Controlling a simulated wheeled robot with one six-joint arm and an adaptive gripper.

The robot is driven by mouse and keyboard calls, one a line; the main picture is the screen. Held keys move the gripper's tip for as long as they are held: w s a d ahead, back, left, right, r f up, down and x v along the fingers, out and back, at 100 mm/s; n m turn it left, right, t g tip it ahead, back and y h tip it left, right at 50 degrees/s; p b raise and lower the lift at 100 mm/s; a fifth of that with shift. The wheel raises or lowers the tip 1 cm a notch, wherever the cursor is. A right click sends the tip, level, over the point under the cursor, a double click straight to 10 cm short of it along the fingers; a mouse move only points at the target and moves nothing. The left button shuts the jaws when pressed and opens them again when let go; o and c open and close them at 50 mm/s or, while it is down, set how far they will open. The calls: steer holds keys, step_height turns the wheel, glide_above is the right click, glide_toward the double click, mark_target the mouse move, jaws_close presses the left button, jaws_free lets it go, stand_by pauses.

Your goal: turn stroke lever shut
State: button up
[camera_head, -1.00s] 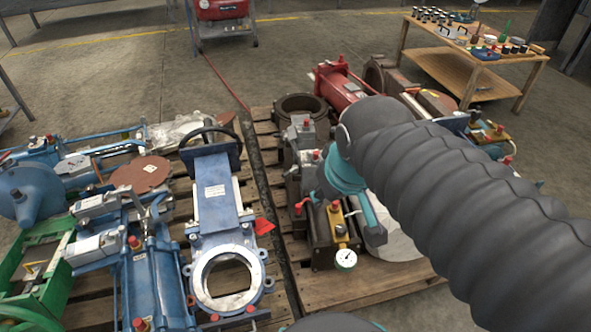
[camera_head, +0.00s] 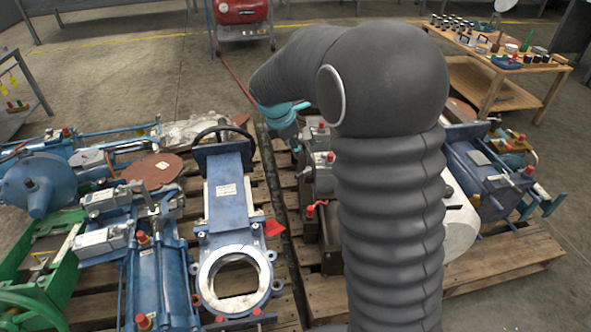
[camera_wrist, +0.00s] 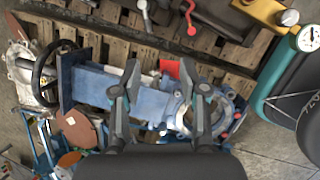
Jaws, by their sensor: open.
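A small red lever (camera_head: 317,207) stands on a dark block on the right pallet, left of my arm. A red lever with a rounded end (camera_wrist: 190,16) shows at the top of the wrist view, beside a pale one (camera_wrist: 145,14). I cannot tell for sure which is the stroke lever. My gripper (camera_wrist: 160,82) is open and empty, its two fingers apart above the blue gate valve (camera_wrist: 88,86). In the head view my arm hides the gripper's fingers and part of the right pallet.
The blue gate valve (camera_head: 229,190) with its black handwheel lies on the left pallet, a red tab (camera_head: 273,228) at its side. Blue cylinders (camera_head: 160,285) and a green frame (camera_head: 50,258) crowd the left. A wooden table (camera_head: 505,95) stands behind.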

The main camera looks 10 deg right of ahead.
mark_target(299, 174)
steer(key=w+d+f+n, duration=0.1)
steer(key=w+f, duration=0.1)
steer(key=f, duration=0.3)
steer(key=w+d+f+b, duration=0.1)
steer(key=w+f, duration=0.1)
steer(key=f, duration=0.4)
steer(key=w+d+f+n+b, duration=0.1)
steer(key=w+f, duration=0.2)
steer(key=f, duration=0.3)
steer(key=shift+n, duration=0.3)
jaws_close()
